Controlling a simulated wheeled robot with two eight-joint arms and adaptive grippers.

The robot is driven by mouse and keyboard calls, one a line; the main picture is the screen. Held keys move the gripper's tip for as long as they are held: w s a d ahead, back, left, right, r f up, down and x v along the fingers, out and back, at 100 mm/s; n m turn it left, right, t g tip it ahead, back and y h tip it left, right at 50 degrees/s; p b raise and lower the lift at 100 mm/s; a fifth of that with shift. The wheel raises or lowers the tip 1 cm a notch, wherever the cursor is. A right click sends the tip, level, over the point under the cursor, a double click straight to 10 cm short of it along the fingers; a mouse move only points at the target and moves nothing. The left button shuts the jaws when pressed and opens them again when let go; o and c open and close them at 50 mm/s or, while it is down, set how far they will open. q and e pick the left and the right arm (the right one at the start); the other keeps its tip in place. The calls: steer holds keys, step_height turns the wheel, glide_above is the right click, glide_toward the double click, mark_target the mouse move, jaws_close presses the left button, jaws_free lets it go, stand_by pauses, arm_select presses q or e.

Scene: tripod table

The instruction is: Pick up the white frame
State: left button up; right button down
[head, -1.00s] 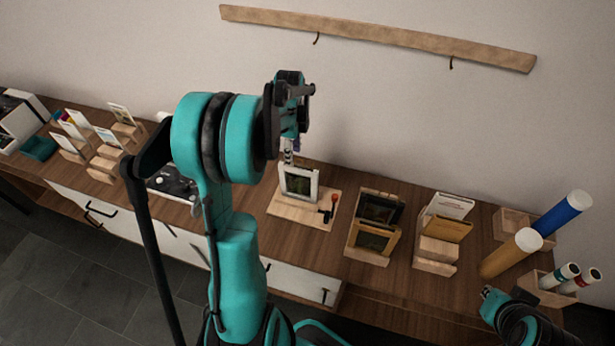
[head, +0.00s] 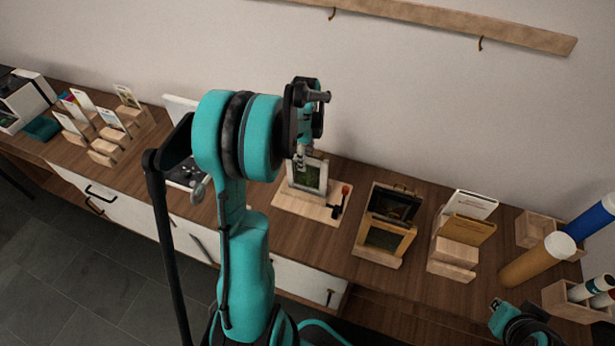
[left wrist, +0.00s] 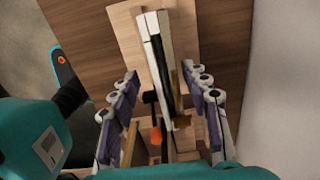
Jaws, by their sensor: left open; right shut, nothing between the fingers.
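The white frame (head: 323,180) holds a dark green picture and stands upright on a light wooden base (head: 290,205) in the head view. A small black lever with a red-orange knob (head: 345,191) is beside it on the base. My left gripper (head: 303,158) is open, pointing down at the frame's top, and covers part of it. In the left wrist view the white frame (left wrist: 152,55) is seen edge-on between the two separated fingers of my left gripper (left wrist: 166,110), with gaps on both sides. Only a teal and black part of my right arm shows at the lower right; its gripper is not seen.
Right of the base stand a holder with dark and gold frames (head: 385,240), a wooden card holder (head: 455,255) and a tan tube (head: 538,262). Several card stands (head: 108,135) are at the left. The wall (head: 400,110) rises close behind the table.

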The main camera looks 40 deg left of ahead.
mark_target(307, 168)
arm_select(q)
steer(key=f, duration=0.2)
steer(key=f+b, duration=0.1)
steer(key=f, duration=0.1)
steer(key=w+f+b, duration=0.1)
steer(key=f, duration=0.1)
steer(key=shift+f, duration=0.15)
steer(key=shift+s, duration=0.1)
jaws_close()
